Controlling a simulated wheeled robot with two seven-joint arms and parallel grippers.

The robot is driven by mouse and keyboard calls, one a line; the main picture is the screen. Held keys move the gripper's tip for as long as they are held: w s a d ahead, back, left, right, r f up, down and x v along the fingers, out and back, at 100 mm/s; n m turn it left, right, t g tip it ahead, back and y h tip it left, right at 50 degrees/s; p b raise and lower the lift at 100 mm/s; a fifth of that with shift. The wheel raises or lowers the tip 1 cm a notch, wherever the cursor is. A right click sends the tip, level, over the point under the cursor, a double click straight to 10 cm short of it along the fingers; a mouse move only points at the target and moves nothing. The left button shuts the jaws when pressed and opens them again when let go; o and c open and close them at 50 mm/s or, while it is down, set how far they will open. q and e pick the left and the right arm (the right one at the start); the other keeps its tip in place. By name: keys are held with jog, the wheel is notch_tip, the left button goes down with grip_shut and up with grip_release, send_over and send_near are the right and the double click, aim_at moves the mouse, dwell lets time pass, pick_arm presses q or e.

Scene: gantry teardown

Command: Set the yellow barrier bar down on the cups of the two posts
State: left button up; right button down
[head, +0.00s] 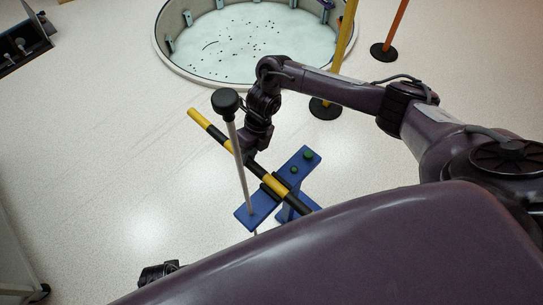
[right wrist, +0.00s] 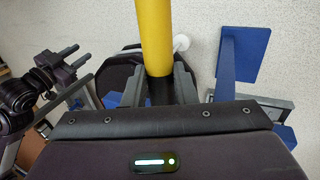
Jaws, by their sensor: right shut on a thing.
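The yellow barrier bar (head: 197,116), banded with black, slants from upper left to lower right in the head view. My right gripper (head: 249,154) is shut on it partway along. In the right wrist view the yellow bar (right wrist: 154,40) stands between the two fingers (right wrist: 158,88). A yellow post (head: 345,40) and an orange post (head: 397,22) stand on dark round bases at the upper right, apart from the bar. No cups can be made out on them. My left gripper (head: 158,272) shows small and dark at the lower left; its jaw state is unclear.
A blue stand (head: 302,162) with green knobs lies under the bar; I cannot tell whether they touch. A thin pale pole with a black knob (head: 226,101) rises before the bar. A round pit (head: 240,45) lies behind.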

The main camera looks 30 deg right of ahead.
jog(key=shift+r, duration=0.2)
jog(key=shift+r+p, duration=2.1)
jog(key=shift+r, duration=0.75)
jog(key=shift+d, duration=0.1)
